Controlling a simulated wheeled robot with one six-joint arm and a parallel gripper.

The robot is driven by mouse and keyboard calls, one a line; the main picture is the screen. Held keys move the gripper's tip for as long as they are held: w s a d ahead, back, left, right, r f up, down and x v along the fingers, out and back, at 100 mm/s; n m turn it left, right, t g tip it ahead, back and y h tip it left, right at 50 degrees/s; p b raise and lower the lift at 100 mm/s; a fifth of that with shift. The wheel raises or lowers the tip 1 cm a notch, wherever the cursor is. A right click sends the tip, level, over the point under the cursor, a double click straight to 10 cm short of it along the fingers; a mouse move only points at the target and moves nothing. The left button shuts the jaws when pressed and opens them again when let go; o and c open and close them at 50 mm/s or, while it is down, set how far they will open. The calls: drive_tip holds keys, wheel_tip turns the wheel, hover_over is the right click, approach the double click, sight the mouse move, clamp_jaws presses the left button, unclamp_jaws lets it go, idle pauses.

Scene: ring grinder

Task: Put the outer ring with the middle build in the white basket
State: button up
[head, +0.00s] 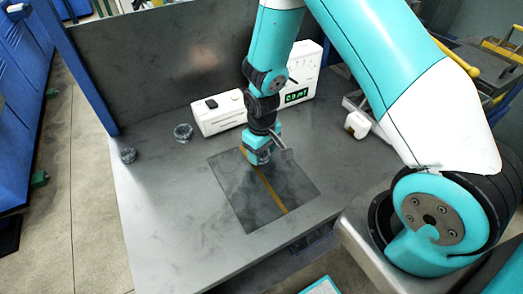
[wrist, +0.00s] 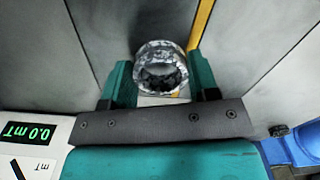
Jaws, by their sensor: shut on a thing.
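My gripper (head: 264,152) is shut on a scuffed grey metal ring (wrist: 160,68), which shows between the two teal fingers (wrist: 162,85) in the wrist view. In the head view the gripper is low over the dark square plate, and the ring is mostly hidden; I cannot tell whether it touches the plate. Two more grey rings stand on the table at the left, one (head: 183,131) near the white block and one (head: 128,155) near the left edge. I cannot tell which ring has the middle build. No white basket is clearly identifiable.
The dark plate (head: 240,205) with a yellow stripe lies in the grey table (head: 165,215). A white block (head: 218,114) and a white meter with a green display (head: 297,96) stand behind. A small white object (head: 357,124) is at right. The table's front left is clear.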

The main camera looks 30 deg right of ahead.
drive_tip(key=shift+f, duration=0.2)
drive_tip(key=shift+f, duration=0.1)
drive_tip(key=shift+f, duration=0.15)
drive_tip(key=o, duration=1)
drive_tip(key=shift+o, duration=0.2)
drive_tip(key=shift+r, duration=0.2)
